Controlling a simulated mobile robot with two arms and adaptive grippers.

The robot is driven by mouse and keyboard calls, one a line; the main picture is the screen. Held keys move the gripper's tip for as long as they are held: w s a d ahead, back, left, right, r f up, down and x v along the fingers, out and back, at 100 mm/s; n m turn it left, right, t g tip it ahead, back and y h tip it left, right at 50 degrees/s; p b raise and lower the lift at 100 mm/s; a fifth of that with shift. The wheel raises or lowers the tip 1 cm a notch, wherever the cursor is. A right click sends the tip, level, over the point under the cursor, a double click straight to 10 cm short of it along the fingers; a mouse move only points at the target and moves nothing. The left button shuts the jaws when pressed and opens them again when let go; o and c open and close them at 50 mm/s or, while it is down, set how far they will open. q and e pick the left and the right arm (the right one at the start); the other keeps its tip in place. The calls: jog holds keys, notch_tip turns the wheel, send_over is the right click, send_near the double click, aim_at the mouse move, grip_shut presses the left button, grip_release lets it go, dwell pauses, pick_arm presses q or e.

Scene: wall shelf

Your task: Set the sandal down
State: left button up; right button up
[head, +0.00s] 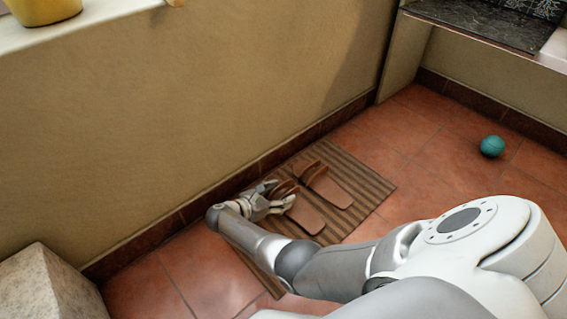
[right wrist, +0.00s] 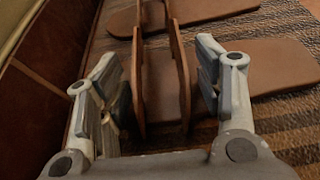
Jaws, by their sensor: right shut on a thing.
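Two brown sandals are at the striped mat (head: 373,188) on the tiled floor by the wall. My right gripper (head: 278,197) is shut on the nearer sandal (head: 306,217), at its strap end. In the right wrist view, the fingers of my right gripper (right wrist: 163,92) stand on either side of the held sandal's upright brown strap (right wrist: 181,65). This sandal is level and low over the mat or touching it; I cannot tell which. The other sandal (head: 333,192) lies beside it on the mat, roughly parallel. My left gripper is not in view.
The wall (head: 190,110) runs close behind the mat. A teal ball (head: 492,146) lies on the floor at the right. A pale stone block (head: 45,290) stands at the lower left. Open tiled floor (head: 425,185) lies right of the mat.

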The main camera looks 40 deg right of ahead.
jog(key=shift+f, duration=0.2)
jog(key=shift+r, duration=0.1)
jog(key=o, duration=1.1)
